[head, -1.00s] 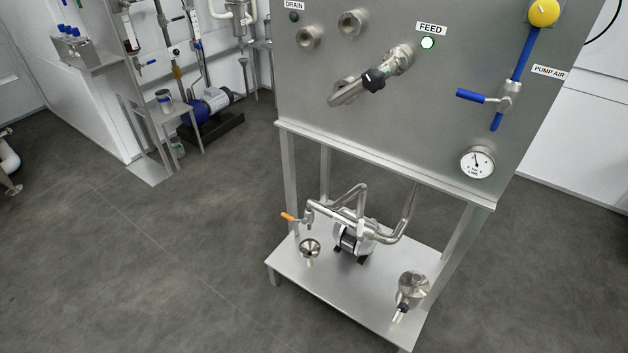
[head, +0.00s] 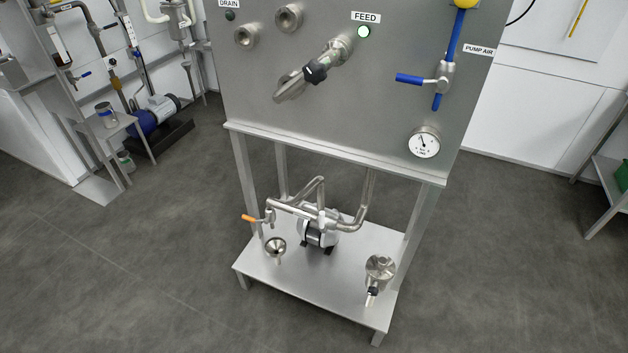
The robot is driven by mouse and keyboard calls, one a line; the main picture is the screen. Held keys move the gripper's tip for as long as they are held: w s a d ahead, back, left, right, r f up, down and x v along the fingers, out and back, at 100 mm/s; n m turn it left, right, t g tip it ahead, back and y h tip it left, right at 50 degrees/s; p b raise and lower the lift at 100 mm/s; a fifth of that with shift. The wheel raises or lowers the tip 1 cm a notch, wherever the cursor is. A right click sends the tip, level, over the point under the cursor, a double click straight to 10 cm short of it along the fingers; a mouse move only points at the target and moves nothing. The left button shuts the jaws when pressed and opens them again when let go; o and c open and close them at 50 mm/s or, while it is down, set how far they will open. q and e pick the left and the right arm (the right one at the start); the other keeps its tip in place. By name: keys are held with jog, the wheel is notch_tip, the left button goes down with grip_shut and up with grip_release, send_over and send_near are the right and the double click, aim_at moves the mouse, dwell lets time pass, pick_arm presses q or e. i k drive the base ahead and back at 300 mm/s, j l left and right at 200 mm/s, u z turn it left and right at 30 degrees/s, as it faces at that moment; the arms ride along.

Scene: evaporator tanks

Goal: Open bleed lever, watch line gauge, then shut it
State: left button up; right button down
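A small valve with an orange lever (head: 249,218) sits at the left end of the steel pipework under the panel, above a small funnel (head: 275,246). The lever sticks out to the left, roughly level. No bleed label is readable. The round white line gauge (head: 424,143) is at the panel's lower right; its needle points up and slightly left, its numbers too small to read. Above it, a valve with a blue handle (head: 410,79) pointing left sits on a blue pipe by the PUMP AIR label (head: 479,50). Neither of my grippers is in view.
The steel panel (head: 300,120) stands on legs over a low shelf (head: 330,285) carrying a pump (head: 318,232) and a steel vessel (head: 380,268). A black-knobbed valve (head: 316,71) juts out below the lit FEED lamp (head: 363,32). Grey floor (head: 120,270) in front is clear.

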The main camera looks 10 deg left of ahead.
aim_at(266, 221)
jog(key=i+j+u, duration=0.35)
jog(key=j+u, duration=0.15)
jog(key=j, duration=0.15)
jog(key=i+j+u, duration=0.2)
jog(key=u, duration=0.2)
jog(key=i+j+u, duration=0.25)
jog(key=u, duration=0.15)
jog(key=i+j+u, duration=0.35)
jog(key=i+u, duration=0.2)
jog(key=u, duration=0.2)
jog(key=i+j+z, duration=0.1)
jog(key=i, duration=0.4)
jog(key=i+j, duration=0.15)
jog(key=i, duration=0.3)
jog(key=i+z, duration=0.2)
jog(key=z, duration=0.25)
jog(key=i+z, duration=0.2)
jog(key=z, duration=0.25)
jog(key=i+j+z, duration=0.15)
jog(key=z, duration=0.3)
